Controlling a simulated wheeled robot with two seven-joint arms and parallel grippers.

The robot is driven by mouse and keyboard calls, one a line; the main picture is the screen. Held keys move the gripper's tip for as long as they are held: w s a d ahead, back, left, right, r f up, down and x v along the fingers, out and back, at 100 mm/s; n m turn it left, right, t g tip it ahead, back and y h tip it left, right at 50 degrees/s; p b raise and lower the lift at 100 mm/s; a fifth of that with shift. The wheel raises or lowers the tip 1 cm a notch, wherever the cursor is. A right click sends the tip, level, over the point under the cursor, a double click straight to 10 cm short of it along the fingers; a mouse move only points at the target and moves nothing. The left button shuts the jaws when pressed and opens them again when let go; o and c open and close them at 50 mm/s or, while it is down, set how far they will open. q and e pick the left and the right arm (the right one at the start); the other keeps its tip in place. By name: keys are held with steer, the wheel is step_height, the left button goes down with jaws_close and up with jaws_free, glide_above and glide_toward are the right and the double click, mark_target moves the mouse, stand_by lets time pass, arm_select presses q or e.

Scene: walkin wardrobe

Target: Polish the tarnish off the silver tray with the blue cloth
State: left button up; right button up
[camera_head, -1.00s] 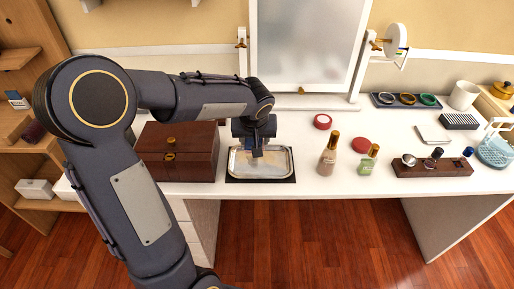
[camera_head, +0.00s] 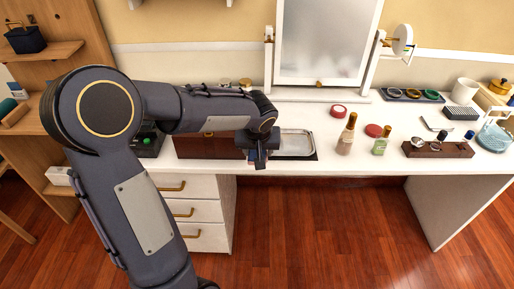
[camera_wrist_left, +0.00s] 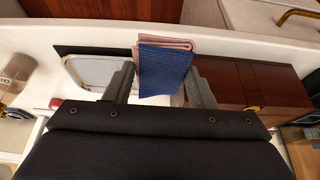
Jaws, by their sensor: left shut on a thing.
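The silver tray (camera_head: 297,145) lies on a dark mat near the table's front edge, and its visible surface looks plain grey. It also shows partly in the left wrist view (camera_wrist_left: 88,72), with the fingers hiding some of it. My left gripper (camera_head: 259,160) is beside the tray's left end, in front of the wooden box. Its fingers are shut on the folded blue cloth (camera_wrist_left: 164,72), which has a pink layer behind the blue one. In the head view the cloth is mostly hidden by the gripper. My right gripper is not in view.
The brown wooden box (camera_head: 195,147) stands left of the tray, partly behind my left arm. A mirror (camera_head: 325,45) rises behind. Bottles (camera_head: 346,135), a red round tin (camera_head: 339,110) and a wooden holder (camera_head: 440,149) stand to the right. Drawers (camera_head: 190,209) are below at left.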

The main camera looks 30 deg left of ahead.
arm_select(q)
steer(key=s+d+f+m+h, duration=0.2)
steer(key=d+f+m, duration=0.4)
steer(key=d+f, duration=0.4)
step_height(320, 180, down, 5)
steer(key=shift+d+r, duration=0.2)
steer(key=shift+s, duration=0.1)
